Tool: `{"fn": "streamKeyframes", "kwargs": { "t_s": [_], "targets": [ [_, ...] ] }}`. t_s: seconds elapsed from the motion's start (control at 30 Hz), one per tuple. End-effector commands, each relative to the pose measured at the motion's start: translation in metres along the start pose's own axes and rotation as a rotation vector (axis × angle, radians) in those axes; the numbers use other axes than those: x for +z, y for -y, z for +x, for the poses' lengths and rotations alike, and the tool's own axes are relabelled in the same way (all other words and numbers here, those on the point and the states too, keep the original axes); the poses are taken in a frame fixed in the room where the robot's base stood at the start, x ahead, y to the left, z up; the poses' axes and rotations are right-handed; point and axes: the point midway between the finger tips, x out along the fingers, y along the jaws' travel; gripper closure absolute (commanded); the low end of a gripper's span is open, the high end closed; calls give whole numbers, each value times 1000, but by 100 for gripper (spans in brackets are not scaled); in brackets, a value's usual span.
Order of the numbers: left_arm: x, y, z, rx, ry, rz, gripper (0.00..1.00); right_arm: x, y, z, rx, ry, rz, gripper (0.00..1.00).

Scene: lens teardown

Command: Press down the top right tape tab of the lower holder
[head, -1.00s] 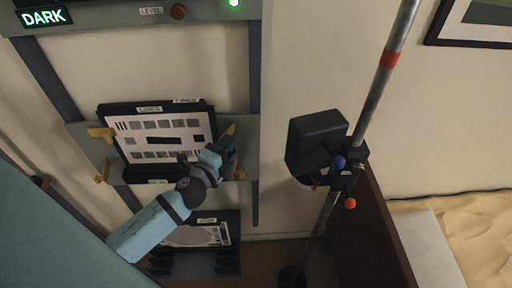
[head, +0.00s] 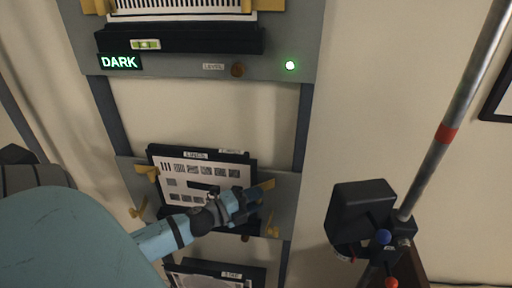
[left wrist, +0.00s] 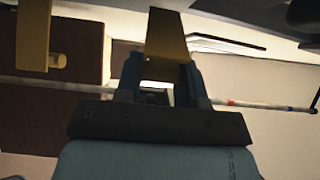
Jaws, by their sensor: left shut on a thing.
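The lower holder is a grey plate (head: 285,208) on the wall rails. It carries a black-framed chart (head: 190,168) with dark patches. Its top right tape tab (head: 263,187) is yellow and sticks out past the chart's right edge. My left gripper (head: 246,200) is at that tab, covering the chart's lower right part. In the left wrist view the yellow tab (left wrist: 166,35) rises from between the fingers, which are shut on it. Other yellow tabs show at the top left (head: 148,172) and bottom left (head: 138,211). My right gripper is not in view.
A black box (head: 362,210) on a slanted pole (head: 455,110) stands at the right. Another framed piece (head: 215,275) hangs below.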

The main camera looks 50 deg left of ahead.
Motion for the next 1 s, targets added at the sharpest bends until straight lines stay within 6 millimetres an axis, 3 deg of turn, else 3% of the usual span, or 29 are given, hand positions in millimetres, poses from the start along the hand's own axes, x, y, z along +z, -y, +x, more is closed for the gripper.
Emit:
{"fn": "streamKeyframes", "kwargs": {
  "t_s": [0.2,0.23,0.3,0.33,0.73,1.0],
  "targets": [
    [1,2,1,-3,3,3,100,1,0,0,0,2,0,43],
    [1,2,1,-3,3,3,57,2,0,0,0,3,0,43],
    [1,2,1,-3,3,3,41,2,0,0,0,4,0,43],
    [1,2,1,-3,3,3,38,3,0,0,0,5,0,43],
    [0,-1,-8,0,3,0,38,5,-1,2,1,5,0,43],
    [0,-3,-56,2,3,0,38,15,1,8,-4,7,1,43]
  ]
}}
